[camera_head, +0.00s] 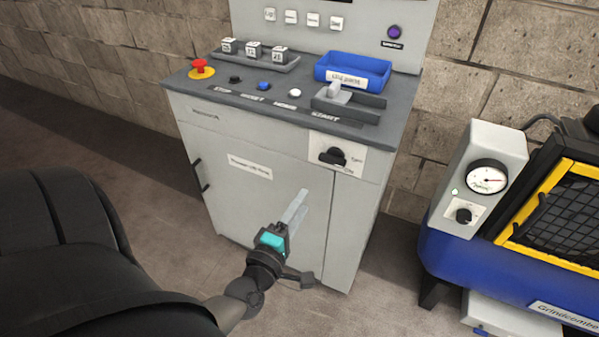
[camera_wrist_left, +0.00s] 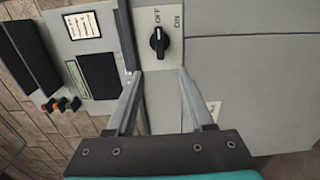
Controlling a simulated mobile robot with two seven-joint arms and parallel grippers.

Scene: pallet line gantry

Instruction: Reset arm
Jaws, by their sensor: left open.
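My left gripper (camera_head: 297,207) is in front of the grey control cabinet (camera_head: 230,150), low before its doors, with nothing between its fingers. In the left wrist view the two fingers of the left gripper (camera_wrist_left: 159,74) stand apart and are empty. Beyond their tips a black rotary knob (camera_wrist_left: 159,41) sits on a light plate marked OFF and ON. The fingers do not touch it. In the head view a black knob (camera_head: 333,157) is on the cabinet's upper right front, above and right of the gripper. My right gripper is not in view.
A blue machine with a gauge (camera_head: 487,177) stands at right. Bare floor (camera_head: 150,200) lies left of the cabinet.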

